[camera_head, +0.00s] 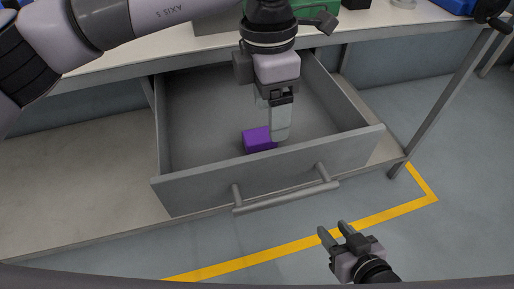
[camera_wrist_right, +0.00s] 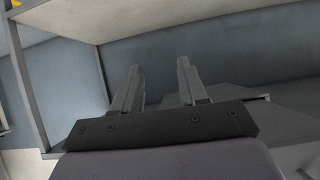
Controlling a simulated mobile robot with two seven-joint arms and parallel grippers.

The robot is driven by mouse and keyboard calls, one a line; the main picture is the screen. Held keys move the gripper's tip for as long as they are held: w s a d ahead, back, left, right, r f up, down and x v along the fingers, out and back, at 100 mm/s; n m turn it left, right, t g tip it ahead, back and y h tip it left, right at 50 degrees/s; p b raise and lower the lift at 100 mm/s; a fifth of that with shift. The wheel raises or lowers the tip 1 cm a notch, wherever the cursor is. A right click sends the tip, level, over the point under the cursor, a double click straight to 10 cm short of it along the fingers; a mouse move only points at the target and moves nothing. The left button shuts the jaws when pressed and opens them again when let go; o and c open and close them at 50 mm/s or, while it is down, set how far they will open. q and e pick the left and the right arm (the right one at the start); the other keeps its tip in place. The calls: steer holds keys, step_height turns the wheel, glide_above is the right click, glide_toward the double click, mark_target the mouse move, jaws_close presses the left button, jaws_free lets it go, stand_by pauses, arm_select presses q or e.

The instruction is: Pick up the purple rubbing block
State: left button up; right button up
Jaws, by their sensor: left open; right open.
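The purple rubbing block (camera_head: 257,139) lies inside the open drawer (camera_head: 210,125), near its front wall. My left gripper (camera_head: 279,133) points down into the drawer just right of the block and partly overlaps its right end in the head view. It is open; whether a finger touches the block cannot be told. My right gripper (camera_head: 333,232) is open and empty, in front of the drawer and to its right, above the floor. In the right wrist view its two fingers (camera_wrist_right: 158,85) stand apart with nothing between them. The block is not seen in that view.
The drawer's front wall and bar handle (camera_head: 287,197) stand between my two grippers. The worktop (camera_head: 130,45) above carries a green object (camera_head: 316,12) and a blue item (camera_head: 455,5). A grey table leg (camera_head: 450,95) stands at right. The floor with yellow tape (camera_head: 270,254) is clear.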

mark_target(260, 135)
arm_select(q)
steer(key=shift+w+a+f+t+y+b, duration=0.3)
steer(key=shift+w+a+f+b, duration=0.3)
steer(key=shift+f, duration=0.2)
steer(key=f, duration=0.2)
steer(key=f+b, duration=0.1)
steer(key=f, duration=0.3)
steer(key=shift+w+a+f, duration=0.2)
steer(key=shift+w+f, duration=0.05)
steer(key=shift+w, duration=0.1)
steer(key=shift+f, duration=0.2)
steer(key=c, duration=0.9)
steer(key=shift+c, duration=0.8)
arm_select(e)
steer(key=shift+w+a+f+n+t, duration=0.1)
steer(key=shift+w+a+n+t, duration=0.3)
steer(key=shift+a, duration=0.5)
